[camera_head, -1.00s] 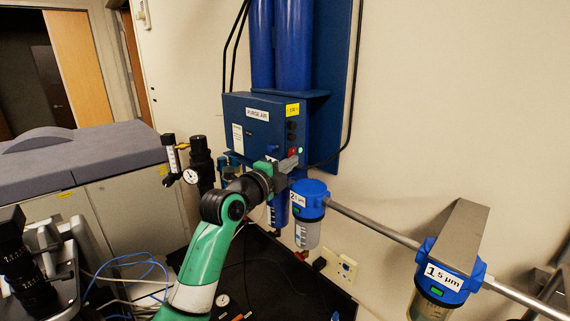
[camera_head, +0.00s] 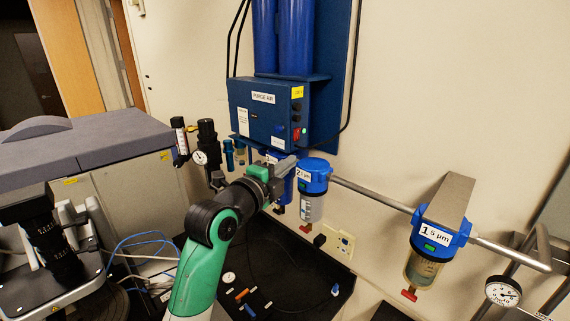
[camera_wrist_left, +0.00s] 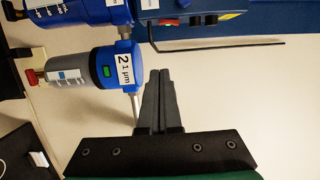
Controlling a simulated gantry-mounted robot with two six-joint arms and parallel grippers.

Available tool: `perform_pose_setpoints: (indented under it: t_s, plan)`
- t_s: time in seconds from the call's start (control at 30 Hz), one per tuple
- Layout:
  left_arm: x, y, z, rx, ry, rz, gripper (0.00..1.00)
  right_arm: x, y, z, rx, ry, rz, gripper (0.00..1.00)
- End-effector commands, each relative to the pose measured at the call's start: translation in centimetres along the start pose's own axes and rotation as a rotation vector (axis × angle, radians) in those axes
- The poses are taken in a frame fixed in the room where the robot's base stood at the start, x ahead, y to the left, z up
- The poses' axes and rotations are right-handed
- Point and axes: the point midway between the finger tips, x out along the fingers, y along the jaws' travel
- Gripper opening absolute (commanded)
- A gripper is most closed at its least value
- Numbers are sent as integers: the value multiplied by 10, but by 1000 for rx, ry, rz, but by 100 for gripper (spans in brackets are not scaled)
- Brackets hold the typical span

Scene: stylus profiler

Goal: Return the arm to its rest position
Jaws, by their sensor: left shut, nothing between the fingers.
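My left arm, green and white with black joints, reaches up from the bottom of the head view. My left gripper (camera_head: 284,165) is shut and empty, in front of the wall just below the blue PURGE AIR box (camera_head: 262,112). In the left wrist view its dark fingers (camera_wrist_left: 158,82) are together, beside the blue-capped filter marked 2 (camera_wrist_left: 92,68). That filter also shows in the head view (camera_head: 313,180), just right of the gripper. I cannot tell whether they touch. My right gripper is not in view.
A second filter marked 1 (camera_head: 436,235) hangs on the pipe (camera_head: 375,195) at right. A pressure gauge (camera_head: 503,291) is at lower right. A black regulator (camera_head: 207,145) stands left of the gripper. A black bench top (camera_head: 285,275) below holds small loose parts. Instruments stand at lower left.

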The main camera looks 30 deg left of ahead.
Motion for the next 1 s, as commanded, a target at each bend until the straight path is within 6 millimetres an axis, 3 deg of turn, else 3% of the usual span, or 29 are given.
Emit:
perform_pose_setpoints:
  t_s: [0.33,0.43,0.53,0.67,0.8,0.9,1.0]
  plan:
    - [0,-2,-3,0,4,0,0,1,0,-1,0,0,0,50]
    - [2,0,-25,-2,38,15,0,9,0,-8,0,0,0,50]
    - [-17,-35,-59,14,79,-73,0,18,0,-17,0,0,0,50]
    - [-76,-109,-96,-168,139,-279,0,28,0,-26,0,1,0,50]
    - [-170,-183,-112,-616,292,-509,0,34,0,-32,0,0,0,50]
    - [-231,-212,-108,-951,448,-617,0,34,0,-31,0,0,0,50]
    - [-266,-227,-101,-1215,587,-653,0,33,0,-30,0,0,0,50]
